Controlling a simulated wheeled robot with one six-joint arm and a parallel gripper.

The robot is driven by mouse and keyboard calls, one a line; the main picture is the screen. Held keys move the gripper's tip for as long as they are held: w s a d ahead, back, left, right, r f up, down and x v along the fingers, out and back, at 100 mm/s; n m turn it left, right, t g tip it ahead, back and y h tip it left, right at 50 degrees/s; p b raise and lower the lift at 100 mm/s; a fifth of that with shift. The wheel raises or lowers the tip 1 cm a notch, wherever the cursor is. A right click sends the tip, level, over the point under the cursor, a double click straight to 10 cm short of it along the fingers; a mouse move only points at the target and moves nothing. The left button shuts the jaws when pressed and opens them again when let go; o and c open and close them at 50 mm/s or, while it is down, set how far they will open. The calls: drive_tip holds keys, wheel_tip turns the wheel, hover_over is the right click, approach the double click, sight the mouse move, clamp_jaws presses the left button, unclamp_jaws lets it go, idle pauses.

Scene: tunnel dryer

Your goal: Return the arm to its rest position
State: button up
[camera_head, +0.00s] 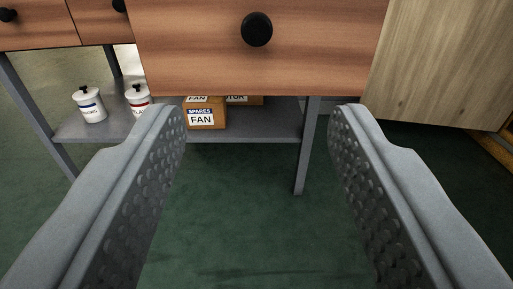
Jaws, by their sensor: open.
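My gripper (258,120) is open and empty, with its two grey, dimpled fingers spread wide at the left and right. Green floor shows between the fingers. A wooden drawer front (260,62) with a round black knob (257,29) is ahead, above the gap between the fingertips. No contact between the fingers and the drawer shows. The rest of my arm is not in view.
A grey lower shelf (262,135) holds white jars (90,106) with black-knobbed lids and boxes labelled FAN (203,119). Grey table legs (306,150) stand beside it. A pale wooden panel (440,60) is at the right. The green floor (240,220) is clear in front.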

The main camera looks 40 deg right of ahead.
drive_tip(key=w+d+r+t+y, duration=0.1)
drive_tip(key=w+d+r+y, duration=0.15)
drive_tip(key=r, duration=0.55)
drive_tip(key=w+d+r+t+y, duration=0.1)
drive_tip(key=w+d+r+y, duration=0.2)
drive_tip(key=r, duration=0.4)
drive_tip(key=s+d+r+n+t+y, duration=0.1)
drive_tip(key=d+r+y, duration=0.1)
drive_tip(key=r, duration=0.5)
drive_tip(key=s+d+r+n+y, duration=0.1)
drive_tip(key=d+r+y, duration=0.15)
drive_tip(key=r, duration=0.45)
drive_tip(key=s+d+r+n, duration=0.1)
drive_tip(key=s+d+r, duration=0.3)
drive_tip(key=s, duration=0.3)
drive_tip(key=s+d+r+n, duration=0.2)
drive_tip(key=s+d+r, duration=0.2)
drive_tip(key=s+r, duration=0.2)
drive_tip(key=s+d+r+n, duration=0.2)
drive_tip(key=s+d+r, duration=0.2)
drive_tip(key=s, duration=0.6)
drive_tip(key=shift+r+y, duration=0.3)
drive_tip(key=shift+r, duration=0.5)
